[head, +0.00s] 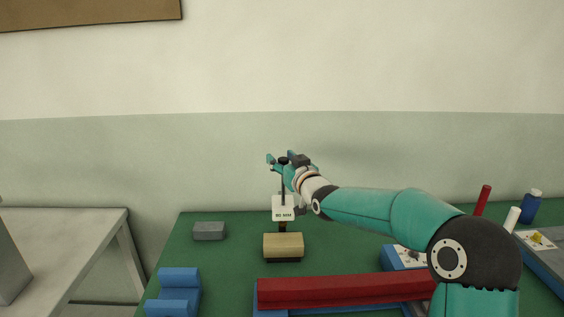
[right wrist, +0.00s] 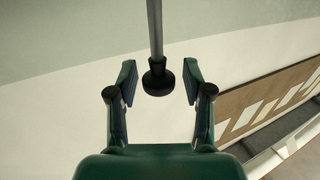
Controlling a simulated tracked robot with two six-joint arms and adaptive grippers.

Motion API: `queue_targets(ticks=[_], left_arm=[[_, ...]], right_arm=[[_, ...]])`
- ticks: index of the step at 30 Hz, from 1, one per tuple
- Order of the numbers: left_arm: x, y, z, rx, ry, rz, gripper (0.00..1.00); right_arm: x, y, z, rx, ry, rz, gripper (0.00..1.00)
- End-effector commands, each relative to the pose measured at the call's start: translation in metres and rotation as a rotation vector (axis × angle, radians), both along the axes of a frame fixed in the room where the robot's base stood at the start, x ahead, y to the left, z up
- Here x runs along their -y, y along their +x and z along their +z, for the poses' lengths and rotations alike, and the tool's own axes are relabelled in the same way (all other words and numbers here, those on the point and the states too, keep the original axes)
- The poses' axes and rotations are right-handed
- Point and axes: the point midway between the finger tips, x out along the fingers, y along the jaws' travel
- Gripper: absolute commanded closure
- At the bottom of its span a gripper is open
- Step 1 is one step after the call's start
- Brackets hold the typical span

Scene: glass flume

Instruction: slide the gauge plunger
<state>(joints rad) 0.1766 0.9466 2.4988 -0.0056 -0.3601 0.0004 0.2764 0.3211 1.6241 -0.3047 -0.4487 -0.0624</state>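The gauge stands on a tan block (head: 283,246) on the green table, with a white label plate (head: 284,208) and an upright thin rod (head: 283,185). A dark round knob (head: 283,160) tops the rod. My right gripper (head: 279,157) is at the height of this knob. In the right wrist view the knob (right wrist: 157,83) and its grey rod (right wrist: 155,30) lie between the two open fingers of the right gripper (right wrist: 157,77). Gaps show on both sides, so neither finger appears to touch it. My left gripper is in neither view.
A grey block (head: 209,231) lies left of the gauge. A blue block (head: 178,285) and a long red bar (head: 345,291) are in front. A blue bottle (head: 531,208) and a white cylinder (head: 512,219) stand at the right. A separate pale table (head: 75,240) is at left.

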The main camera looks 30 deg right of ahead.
Motion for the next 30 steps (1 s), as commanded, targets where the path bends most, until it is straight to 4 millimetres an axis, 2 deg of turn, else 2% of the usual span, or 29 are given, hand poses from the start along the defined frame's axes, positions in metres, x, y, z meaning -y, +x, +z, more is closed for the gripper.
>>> queue_targets(ticks=[9, 14, 30], left_arm=[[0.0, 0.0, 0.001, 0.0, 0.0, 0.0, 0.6], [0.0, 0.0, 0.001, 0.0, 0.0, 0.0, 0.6], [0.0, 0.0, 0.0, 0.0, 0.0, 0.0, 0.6]], right_arm=[[0.001, -0.002, -0.001, -0.002, 0.0, -0.001, 0.47], [-0.001, -0.013, 0.0, -0.002, 0.0, -0.002, 0.47], [-0.016, -0.105, -0.001, -0.001, 0.0, -0.002, 0.47]])
